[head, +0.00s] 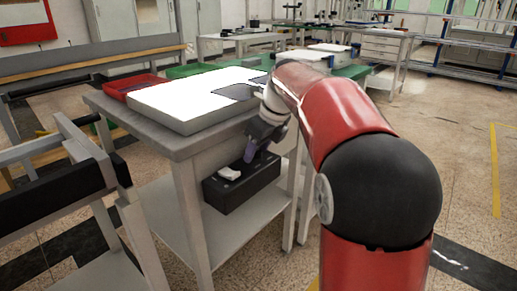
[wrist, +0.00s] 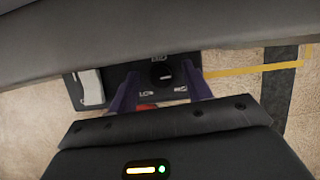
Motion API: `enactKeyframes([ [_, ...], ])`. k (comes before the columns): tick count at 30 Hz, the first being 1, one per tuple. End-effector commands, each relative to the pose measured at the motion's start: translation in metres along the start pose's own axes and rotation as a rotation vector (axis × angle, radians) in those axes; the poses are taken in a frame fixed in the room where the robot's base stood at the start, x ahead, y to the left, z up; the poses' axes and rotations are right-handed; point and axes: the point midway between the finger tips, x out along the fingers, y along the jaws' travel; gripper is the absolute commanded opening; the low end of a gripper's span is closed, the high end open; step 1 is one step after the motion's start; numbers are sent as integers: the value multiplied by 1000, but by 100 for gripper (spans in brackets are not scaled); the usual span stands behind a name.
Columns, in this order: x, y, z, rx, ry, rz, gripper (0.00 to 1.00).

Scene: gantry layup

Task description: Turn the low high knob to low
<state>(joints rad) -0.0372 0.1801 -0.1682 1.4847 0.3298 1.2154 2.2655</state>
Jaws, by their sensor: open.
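The low high knob (wrist: 161,74) is a round black knob on a black control box (head: 240,190), which hangs under the worktable's edge. In the wrist view, small white labels sit below it; the left one (wrist: 147,93) seems to read LOW, and the right one is too small to read surely. I cannot tell which way the knob points. My gripper (wrist: 160,71) is open, with one purple finger on each side of the knob in the picture. I cannot tell whether they touch it. In the head view the knob is hidden behind my gripper.
A white switch (wrist: 91,87) is on the box's left part. The grey worktable (head: 185,147) overhangs the box and carries a white slab (head: 190,97) and a red tray (head: 130,86). A lower shelf (head: 235,225) lies beneath. A wooden-topped bench (head: 90,62) stands behind left. Open floor lies right.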

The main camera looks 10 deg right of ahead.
Motion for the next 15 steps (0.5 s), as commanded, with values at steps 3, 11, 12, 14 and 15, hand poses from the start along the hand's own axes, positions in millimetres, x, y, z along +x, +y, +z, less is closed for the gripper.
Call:
enactKeyframes([
  [3, 0, 0, 0, 0, 0, 0, 44],
  [11, 0, 0, 0, 0, 0, 0, 10],
  [12, 0, 0, 0, 0, 0, 0, 5],
  [14, -1, 0, 0, -2, 1, 1, 5],
  [15, -2, 0, 0, -9, 1, 4, 5],
])
